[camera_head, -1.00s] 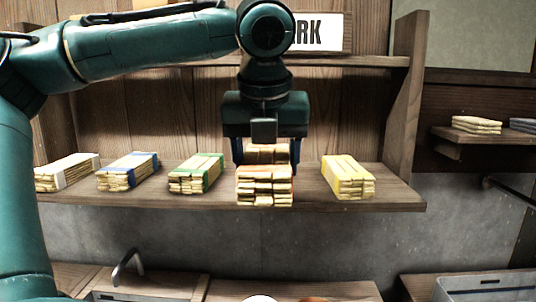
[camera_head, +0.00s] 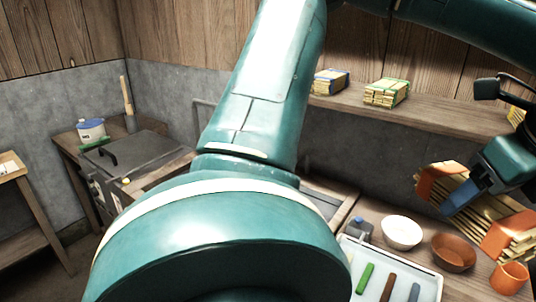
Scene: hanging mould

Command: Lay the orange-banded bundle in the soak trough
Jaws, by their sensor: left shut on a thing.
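The orange-banded bundle (camera_head: 509,236) is a stack of pale wooden strips with orange bands. It hangs tilted at the right edge of the head view, above the counter. My left gripper (camera_head: 462,198) is shut on it near its middle, and a blue finger lies across the strips. I cannot tell for certain which vessel is the soak trough. A dark grey lidded box (camera_head: 135,157) with a black handle stands at the left. My arm hides much of the middle counter. My right gripper is not in view.
A blue-banded bundle (camera_head: 330,82) and a green-banded bundle (camera_head: 386,92) lie on the shelf. A blue-lidded tub (camera_head: 91,130) stands at the left.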

